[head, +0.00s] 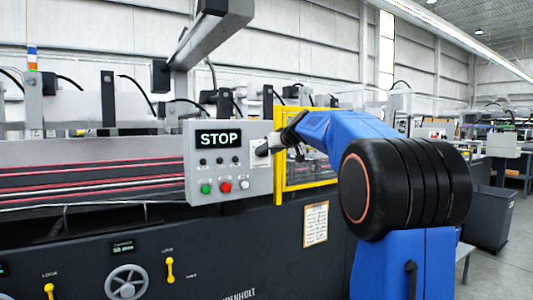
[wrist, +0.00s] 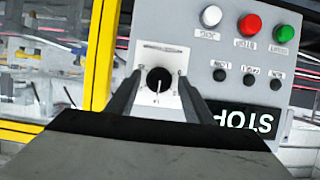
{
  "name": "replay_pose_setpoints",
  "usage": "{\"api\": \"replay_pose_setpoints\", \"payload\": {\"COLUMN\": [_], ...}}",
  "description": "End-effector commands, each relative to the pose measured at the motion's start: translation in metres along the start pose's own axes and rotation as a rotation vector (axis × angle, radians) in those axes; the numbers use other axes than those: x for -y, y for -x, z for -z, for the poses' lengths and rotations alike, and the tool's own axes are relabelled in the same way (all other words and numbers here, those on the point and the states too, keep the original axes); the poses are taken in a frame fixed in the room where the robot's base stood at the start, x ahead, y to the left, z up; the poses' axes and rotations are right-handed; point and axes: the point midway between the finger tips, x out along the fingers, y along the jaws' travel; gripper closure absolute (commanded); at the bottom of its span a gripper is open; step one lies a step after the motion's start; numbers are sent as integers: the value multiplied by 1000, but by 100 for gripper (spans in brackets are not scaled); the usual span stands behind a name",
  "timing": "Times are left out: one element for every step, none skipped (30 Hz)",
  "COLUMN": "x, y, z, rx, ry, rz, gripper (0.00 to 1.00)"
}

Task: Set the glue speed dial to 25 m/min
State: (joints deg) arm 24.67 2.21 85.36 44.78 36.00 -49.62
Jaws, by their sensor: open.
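The glue speed dial (wrist: 158,80) is a round black knob with a pale pointer line, on a white plate (wrist: 174,61) of the grey control panel. In the wrist view, upside down here, it sits between the two fingers of my gripper (wrist: 158,90), which are open on either side of it. I cannot tell whether the fingers touch it. The scale marks are too blurred to read.
The panel has a display reading STOP (head: 219,139), small black knobs (head: 220,161), and green (head: 206,188), red (head: 225,186) and white (head: 244,184) buttons. A yellow guard frame (head: 280,190) stands close beside the dial. A handwheel (head: 126,282) and yellow lock levers (head: 170,270) are lower left.

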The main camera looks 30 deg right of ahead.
Motion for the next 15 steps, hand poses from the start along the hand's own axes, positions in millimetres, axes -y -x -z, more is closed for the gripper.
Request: {"api": "replay_pose_setpoints", "payload": {"x": [0, 0, 0, 0, 0, 0, 0, 0, 0, 0, 0, 0, 0, 0, 0], "y": [-4, -6, -7, -8, -9, -10, -11, -11, -11, -11, -11, -11, -11, -11, -10], "z": [0, 1, 1, 1, 0, 0, 0, 0, 0, 0, 0, 0, 0, 0, 0], "rx": [-1, -1, -1, -1, -1, -1, -1, -1, -1, -1, -1, -1, -1, -1, -1], "ry": [0, 1, 1, 0, 0, 0, 0, 0, 0, 0, 0, 0, 0, 0, 0], "rz": [0, 0, 0, 0, 0, 0, 0, 0, 0, 0, 0, 0, 0, 0, 0], "gripper": [53, 53, 53, 53, 53, 53, 53, 53, 53, 53, 53, 53, 53, 55, 65]}}
